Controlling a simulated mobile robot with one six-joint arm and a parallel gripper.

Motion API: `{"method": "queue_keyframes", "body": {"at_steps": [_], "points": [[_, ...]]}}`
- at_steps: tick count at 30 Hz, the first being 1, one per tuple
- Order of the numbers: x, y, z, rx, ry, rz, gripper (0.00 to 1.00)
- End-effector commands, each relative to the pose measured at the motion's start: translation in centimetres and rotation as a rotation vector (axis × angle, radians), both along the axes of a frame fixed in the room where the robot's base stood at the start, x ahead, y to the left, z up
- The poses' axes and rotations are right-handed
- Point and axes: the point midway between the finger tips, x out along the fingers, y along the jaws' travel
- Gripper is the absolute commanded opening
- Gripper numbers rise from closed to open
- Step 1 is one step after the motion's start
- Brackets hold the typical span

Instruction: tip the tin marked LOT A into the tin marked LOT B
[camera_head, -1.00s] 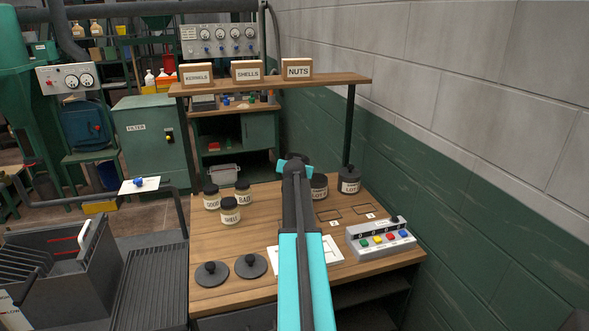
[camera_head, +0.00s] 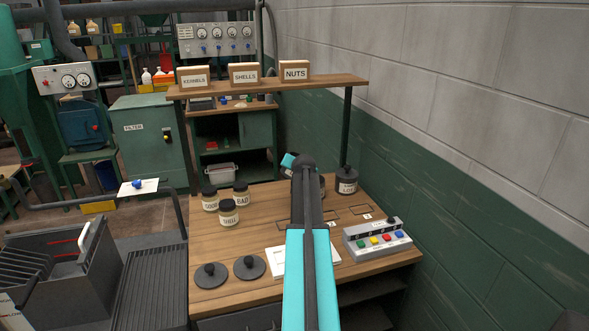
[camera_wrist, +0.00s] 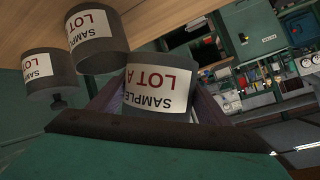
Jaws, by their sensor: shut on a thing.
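My gripper (camera_wrist: 158,108) is shut on a dark grey tin (camera_wrist: 138,104) with a white label that reads SAMPLE LOT A, upside down in the wrist view. Beside it in that view is a second dark tin (camera_wrist: 104,62) with a SAMPLE LOT label whose letter I cannot read surely. In the head view, my arm hides the held tin and most of the second tin (camera_head: 323,185), behind it on the bench. How far the held tin tilts is unclear.
A lidded LOT tin (camera_head: 347,183) stands at the bench's back right; it also shows in the wrist view (camera_wrist: 50,75). Small jars (camera_head: 228,213) stand left, two lids (camera_head: 250,267) in front, a button box (camera_head: 377,240) right. A shelf (camera_head: 270,87) spans above.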

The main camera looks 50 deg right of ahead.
Motion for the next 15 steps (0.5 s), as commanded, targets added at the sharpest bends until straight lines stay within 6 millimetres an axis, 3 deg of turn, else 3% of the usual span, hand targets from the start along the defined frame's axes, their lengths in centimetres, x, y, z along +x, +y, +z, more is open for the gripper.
{"method": "queue_keyframes", "body": {"at_steps": [15], "points": [[0.05, -0.09, 0.79, 0.263, -0.196, 0.000, 0.43]]}}
